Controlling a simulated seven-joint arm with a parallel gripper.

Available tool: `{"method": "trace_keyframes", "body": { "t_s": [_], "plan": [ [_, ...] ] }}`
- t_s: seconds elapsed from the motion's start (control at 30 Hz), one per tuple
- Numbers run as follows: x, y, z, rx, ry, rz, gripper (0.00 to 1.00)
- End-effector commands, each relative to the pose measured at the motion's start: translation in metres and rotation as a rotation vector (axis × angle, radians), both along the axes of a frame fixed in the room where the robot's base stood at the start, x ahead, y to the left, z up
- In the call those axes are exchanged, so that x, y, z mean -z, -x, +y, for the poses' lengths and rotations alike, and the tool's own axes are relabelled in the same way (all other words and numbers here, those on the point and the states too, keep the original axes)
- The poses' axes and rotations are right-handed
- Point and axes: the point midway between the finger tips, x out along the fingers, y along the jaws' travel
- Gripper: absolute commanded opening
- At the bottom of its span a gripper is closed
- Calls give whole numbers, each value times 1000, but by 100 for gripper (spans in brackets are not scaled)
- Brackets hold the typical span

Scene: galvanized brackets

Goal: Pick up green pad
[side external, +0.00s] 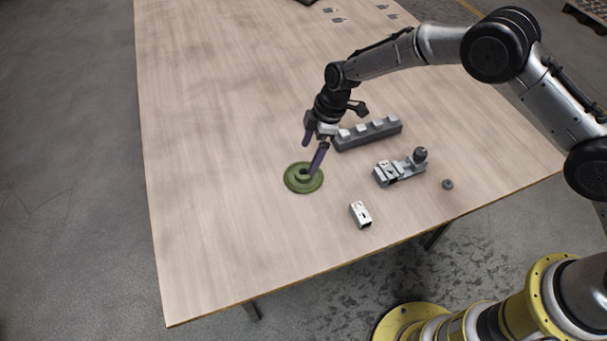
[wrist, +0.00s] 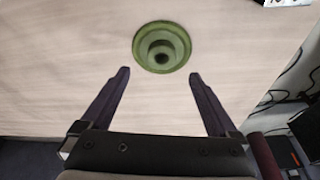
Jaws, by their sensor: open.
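The green pad (side external: 303,178) is a round green disc with a raised ring and a dark centre hole. It lies flat on the wooden table. In the wrist view the green pad (wrist: 162,47) sits at the top middle, beyond the fingertips and roughly between their lines. My gripper (side external: 313,157) is open and empty, with its purple fingers above the table close to the pad. In the side view one fingertip overlaps the pad's upper right edge. In the wrist view my gripper (wrist: 158,72) shows a wide gap between its two fingers, and the pad is apart from them.
A grey block with several light bumps (side external: 367,134) lies behind and right of the gripper. A metal fixture (side external: 400,168), a small dark nut-like part (side external: 447,184) and a galvanized bracket (side external: 361,214) lie to the right. The wooden table (side external: 215,150) is clear left of the pad.

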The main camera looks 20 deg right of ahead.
Motion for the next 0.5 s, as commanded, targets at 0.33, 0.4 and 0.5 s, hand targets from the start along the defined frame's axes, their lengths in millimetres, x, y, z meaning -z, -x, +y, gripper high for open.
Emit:
{"method": "trace_keyframes", "body": {
  "t_s": [0.33, 0.4, 0.5],
  "plan": [
    [30, 1, 6, -1, 0, 1, 95],
    [41, 1, 8, -1, 1, 1, 95],
    [53, 0, 11, -1, 0, -1, 95]
  ]
}}
